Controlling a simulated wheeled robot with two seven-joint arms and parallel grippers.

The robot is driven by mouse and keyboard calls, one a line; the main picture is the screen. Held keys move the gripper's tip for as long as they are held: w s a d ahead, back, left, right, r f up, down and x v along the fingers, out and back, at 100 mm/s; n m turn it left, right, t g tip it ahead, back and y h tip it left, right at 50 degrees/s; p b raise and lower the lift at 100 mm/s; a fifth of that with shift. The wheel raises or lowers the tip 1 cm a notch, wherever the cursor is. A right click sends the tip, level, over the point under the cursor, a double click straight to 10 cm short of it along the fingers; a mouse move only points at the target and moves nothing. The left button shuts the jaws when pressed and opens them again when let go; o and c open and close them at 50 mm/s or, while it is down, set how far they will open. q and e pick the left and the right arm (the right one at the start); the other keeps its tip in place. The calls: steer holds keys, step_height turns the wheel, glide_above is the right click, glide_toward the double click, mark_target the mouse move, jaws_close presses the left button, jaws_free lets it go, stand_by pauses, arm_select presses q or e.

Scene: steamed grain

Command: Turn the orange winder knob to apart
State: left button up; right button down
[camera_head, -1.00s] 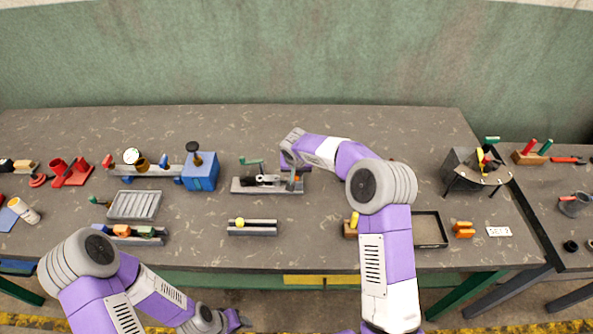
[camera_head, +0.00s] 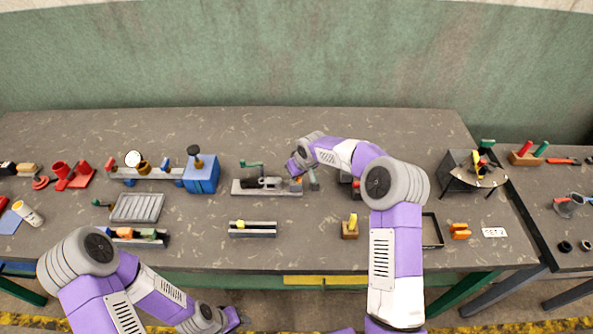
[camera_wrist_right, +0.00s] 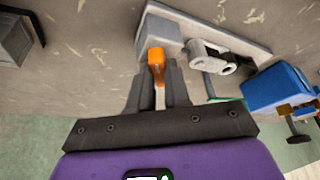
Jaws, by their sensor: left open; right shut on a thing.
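The orange winder knob (camera_wrist_right: 156,57) sits at the end of a grey winder device (camera_wrist_right: 215,28) in the right wrist view. My right gripper (camera_wrist_right: 160,80) is shut on the knob, with one dark finger on each side of it. In the head view the winder device (camera_head: 262,190) lies at mid-table, and my right gripper (camera_head: 297,178) is at its right end. The knob is mostly hidden there by the gripper. My left gripper (camera_head: 238,318) is open and empty, low in front of the table's front edge.
A blue box (camera_head: 201,175) stands left of the winder. A grey rail block with a yellow knob (camera_head: 252,229) lies in front of it. A wooden block (camera_head: 350,231) and a black tray (camera_head: 434,232) are to the right. Free table lies behind the winder.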

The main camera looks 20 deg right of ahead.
steer(key=shift+d+r+n+y+p, duration=0.15)
steer(key=shift+n+y+p, duration=0.25)
steer(key=shift+n, duration=0.5)
steer(key=n+y, duration=0.1)
steer(key=n, duration=0.1)
steer(key=shift+w+n+g, duration=0.1)
steer(key=shift+n+g, duration=0.3)
steer(key=n, duration=0.1)
steer(key=n+g, duration=0.1)
steer(key=n, duration=0.1)
steer(key=shift+w+d+n+y, duration=0.15)
steer(key=shift+n+y, duration=0.15)
steer(key=shift+y, duration=0.1)
steer(key=shift+n+g+y, duration=0.3)
steer(key=shift+n+g, duration=0.3)
steer(key=shift+n, duration=1)
steer(key=c, duration=1.1)
jaws_free()
